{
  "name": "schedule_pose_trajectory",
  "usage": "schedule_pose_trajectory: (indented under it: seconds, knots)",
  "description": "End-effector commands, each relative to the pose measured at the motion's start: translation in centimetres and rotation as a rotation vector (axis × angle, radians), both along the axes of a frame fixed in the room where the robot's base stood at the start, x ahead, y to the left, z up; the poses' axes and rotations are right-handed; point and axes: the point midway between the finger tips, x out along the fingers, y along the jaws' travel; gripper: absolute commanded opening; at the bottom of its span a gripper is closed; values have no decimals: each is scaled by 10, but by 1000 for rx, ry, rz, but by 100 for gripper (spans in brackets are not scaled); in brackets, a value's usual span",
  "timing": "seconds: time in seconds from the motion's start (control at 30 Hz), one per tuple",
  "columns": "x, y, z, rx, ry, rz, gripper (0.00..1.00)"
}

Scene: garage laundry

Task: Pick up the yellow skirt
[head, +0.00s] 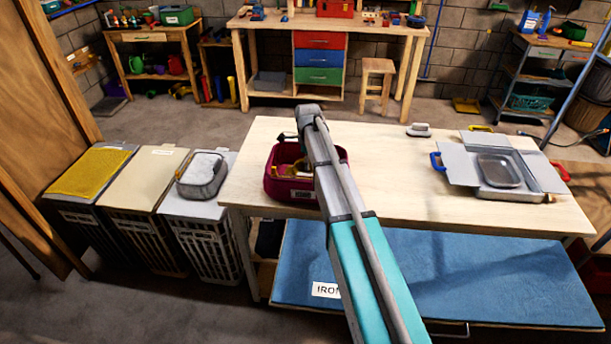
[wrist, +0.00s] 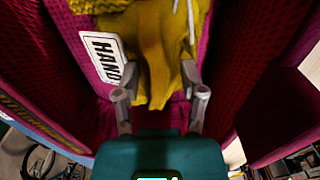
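A yellow cloth (wrist: 155,45), apparently the yellow skirt, shows in the wrist view against the magenta wall of a basket (wrist: 85,60) with a label reading "HAND". A little yellow also shows inside the basket (head: 275,187) in the head view, on the left end of the pale table. My gripper (wrist: 160,78) is down at the basket. Its two fingers stand well apart, with the cloth's hanging end between them. I cannot tell whether they touch it. In the head view, my arm hides the fingers and part of the basket.
A yellow cloth or mat (head: 90,172) lies on the left hamper lid. A grey tub (head: 202,175) sits on the right hamper. A grey open-flapped box (head: 515,185) and a small brush-like item (head: 418,129) are on the table (head: 395,180), whose middle is clear.

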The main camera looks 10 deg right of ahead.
Motion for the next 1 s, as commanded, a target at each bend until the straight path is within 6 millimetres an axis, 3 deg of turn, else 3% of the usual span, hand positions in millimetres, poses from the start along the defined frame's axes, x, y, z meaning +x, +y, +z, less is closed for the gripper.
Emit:
schedule_pose_trajectory:
  seconds: [0.03, 0.2, 0.23, 0.73, 1.0]
  knots:
    - [0, 0, 0, 0, 0, 0, 34]
    - [0, 0, 0, 0, 0, 0, 2]
    - [0, 0, 0, 0, 0, 0, 0]
    - [0, 0, 1, 0, -1, 0, 0]
    - [0, 1, 13, 0, 0, 1, 0]
